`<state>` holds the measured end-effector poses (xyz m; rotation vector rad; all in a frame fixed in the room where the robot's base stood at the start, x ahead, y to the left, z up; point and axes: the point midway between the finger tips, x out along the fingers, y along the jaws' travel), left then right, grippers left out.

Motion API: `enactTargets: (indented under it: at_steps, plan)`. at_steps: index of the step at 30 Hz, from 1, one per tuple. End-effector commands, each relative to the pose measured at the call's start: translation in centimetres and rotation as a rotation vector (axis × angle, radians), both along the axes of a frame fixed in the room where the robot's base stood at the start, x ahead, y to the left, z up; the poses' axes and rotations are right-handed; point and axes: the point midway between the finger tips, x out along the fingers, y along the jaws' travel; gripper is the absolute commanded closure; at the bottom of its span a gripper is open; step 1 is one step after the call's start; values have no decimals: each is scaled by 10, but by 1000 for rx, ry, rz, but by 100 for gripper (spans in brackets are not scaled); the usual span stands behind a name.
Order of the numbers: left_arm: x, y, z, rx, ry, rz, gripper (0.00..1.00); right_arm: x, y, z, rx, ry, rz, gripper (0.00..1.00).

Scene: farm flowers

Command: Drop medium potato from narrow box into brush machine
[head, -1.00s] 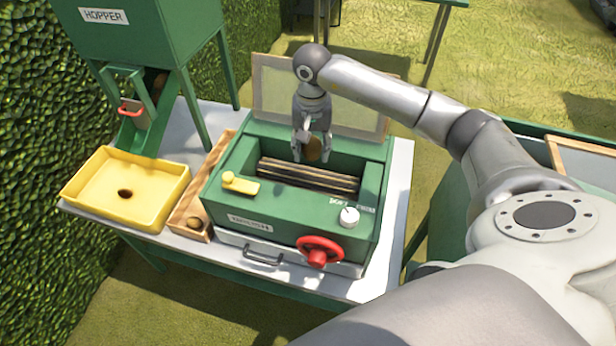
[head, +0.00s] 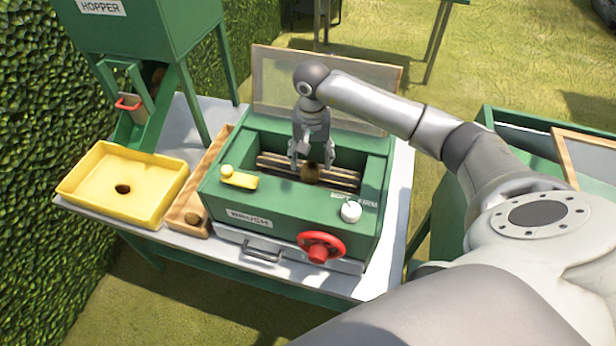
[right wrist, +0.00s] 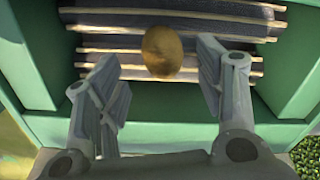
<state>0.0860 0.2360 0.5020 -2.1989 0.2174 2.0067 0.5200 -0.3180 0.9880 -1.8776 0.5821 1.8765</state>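The potato (head: 310,173) is brown and rounded, in the open top of the green brush machine (head: 290,205). In the right wrist view the potato (right wrist: 162,51) shows over the dark brush rollers (right wrist: 110,44), just beyond my fingertips. My right gripper (head: 309,166) is above the opening, with its fingers spread wide apart and not touching the potato. In the right wrist view the gripper (right wrist: 160,75) is open and empty. The narrow wooden box (head: 190,205) stands left of the machine, with another potato (head: 193,219) at its near end. My left gripper is not in view.
A yellow tray (head: 90,195) with a dark hole or potato in it sits left of the narrow box, below the green hopper (head: 160,40). The machine's raised lid (head: 280,85) stands behind the opening. A red handwheel (head: 320,247) sticks out in front.

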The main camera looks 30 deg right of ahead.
Motion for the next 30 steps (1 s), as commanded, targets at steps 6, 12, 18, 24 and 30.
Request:
enactTargets:
  at_steps: [6,12,18,24,30]
  plan:
    - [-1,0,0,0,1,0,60,0,0,0,0,0,0,29]
    - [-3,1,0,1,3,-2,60,0,0,4,-1,-1,0,29]
    - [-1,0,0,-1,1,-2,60,1,-1,34,-1,-4,0,29]
    - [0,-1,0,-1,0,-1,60,1,0,78,0,-6,0,29]
    - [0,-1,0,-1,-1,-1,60,1,0,109,0,-1,-1,29]
